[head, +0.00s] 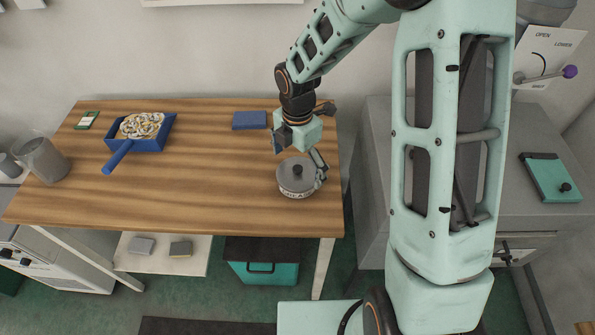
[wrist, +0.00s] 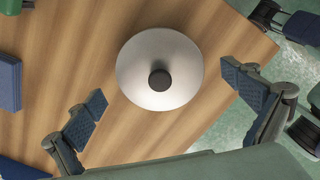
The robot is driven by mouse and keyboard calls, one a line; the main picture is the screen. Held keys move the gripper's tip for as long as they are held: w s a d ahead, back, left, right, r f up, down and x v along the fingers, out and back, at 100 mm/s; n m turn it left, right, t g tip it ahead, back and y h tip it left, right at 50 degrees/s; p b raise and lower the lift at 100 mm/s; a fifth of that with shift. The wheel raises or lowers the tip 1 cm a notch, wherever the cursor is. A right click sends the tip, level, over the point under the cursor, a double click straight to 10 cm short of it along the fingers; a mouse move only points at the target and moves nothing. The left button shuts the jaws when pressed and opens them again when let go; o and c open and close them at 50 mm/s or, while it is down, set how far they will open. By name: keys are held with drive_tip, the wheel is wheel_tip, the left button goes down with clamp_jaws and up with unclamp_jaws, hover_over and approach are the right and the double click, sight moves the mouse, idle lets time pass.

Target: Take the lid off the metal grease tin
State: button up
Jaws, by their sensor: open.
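The grease tin (head: 297,189) is a round grey metal tin with lettering on its side, standing upright near the right front of the wooden table. Its lid (head: 297,172) is on top, grey with a dark knob. In the wrist view the lid (wrist: 160,70) shows from above with its round black knob (wrist: 160,80) in the middle. My gripper (head: 300,160) is just above and behind the tin in the head view. It is open, with one finger pad on each side of the lid in the wrist view (wrist: 168,105), apart from it and holding nothing.
The wooden table (head: 210,200) holds a blue dustpan (head: 150,145) with pale curled pieces, a blue block (head: 250,120), a grey jug (head: 42,158) and a small green item (head: 87,120). A grey cabinet (head: 375,180) stands to the right. The table's middle is clear.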

drive_tip(key=shift+f, duration=0.15)
drive_tip(key=shift+s, duration=0.2)
drive_tip(key=c, duration=2.6)
drive_tip(key=shift+c, duration=0.5)
drive_tip(key=shift+f, duration=0.15)
clamp_jaws()
